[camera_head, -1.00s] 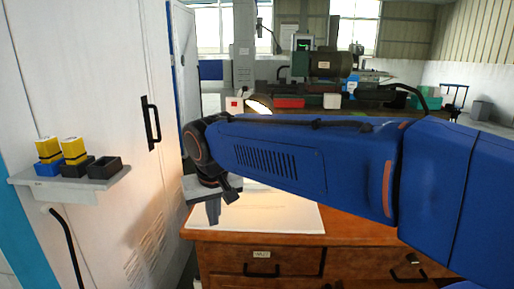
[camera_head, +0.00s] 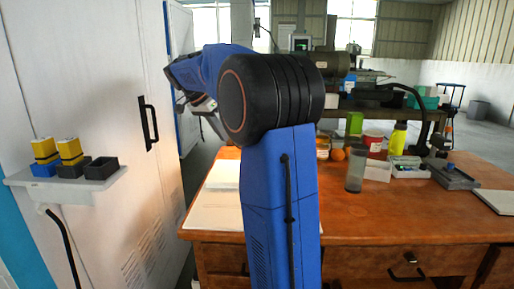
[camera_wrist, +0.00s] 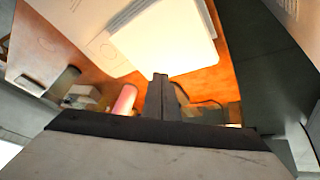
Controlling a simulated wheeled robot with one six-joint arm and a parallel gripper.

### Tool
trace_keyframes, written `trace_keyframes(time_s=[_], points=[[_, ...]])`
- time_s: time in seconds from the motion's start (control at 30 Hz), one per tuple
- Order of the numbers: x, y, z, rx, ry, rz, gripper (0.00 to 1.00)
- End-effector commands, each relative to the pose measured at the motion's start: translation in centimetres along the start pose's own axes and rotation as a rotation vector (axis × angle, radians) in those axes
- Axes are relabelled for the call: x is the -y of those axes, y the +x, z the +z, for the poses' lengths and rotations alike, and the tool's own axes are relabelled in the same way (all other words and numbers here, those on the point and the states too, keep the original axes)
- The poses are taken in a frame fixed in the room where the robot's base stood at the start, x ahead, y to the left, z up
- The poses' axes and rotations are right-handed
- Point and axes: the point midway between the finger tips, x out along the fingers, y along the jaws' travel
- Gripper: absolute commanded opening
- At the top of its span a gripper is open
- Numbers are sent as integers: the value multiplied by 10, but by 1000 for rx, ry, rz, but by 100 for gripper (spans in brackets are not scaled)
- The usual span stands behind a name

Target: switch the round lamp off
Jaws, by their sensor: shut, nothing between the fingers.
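My gripper (camera_head: 214,124) is at the far left end of my arm, over the left part of the wooden desk (camera_head: 400,212). In the wrist view my gripper (camera_wrist: 160,76) has its two fingers together, with nothing between them. The fingers point toward bright papers (camera_wrist: 165,35) lit by a warm glow. I cannot make out the round lamp or its switch in either current view; my arm covers the part of the head view where a lit lamp head showed earlier. A thin dark curved line (camera_wrist: 190,98) runs just right of the fingers; I cannot tell what it is.
A grey cylinder (camera_head: 355,172), an orange (camera_head: 337,154), a red cup (camera_head: 373,141) and a yellow bottle (camera_head: 398,138) stand right of my arm. A black curved arm (camera_head: 412,97) rises at the back right. A white cabinet (camera_head: 95,100) with a small shelf (camera_head: 65,187) borders the left.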

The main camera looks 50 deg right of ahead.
Motion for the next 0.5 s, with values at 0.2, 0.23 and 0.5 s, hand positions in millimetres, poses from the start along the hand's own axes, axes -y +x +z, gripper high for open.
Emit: trace_keyframes(time_s=[0.2, 0.23, 0.5], points=[[43, 24, -56, -65, 258, 109, 0], [47, 27, -64, -76, 294, 121, 0], [86, 66, -124, -186, 614, 233, 0]])
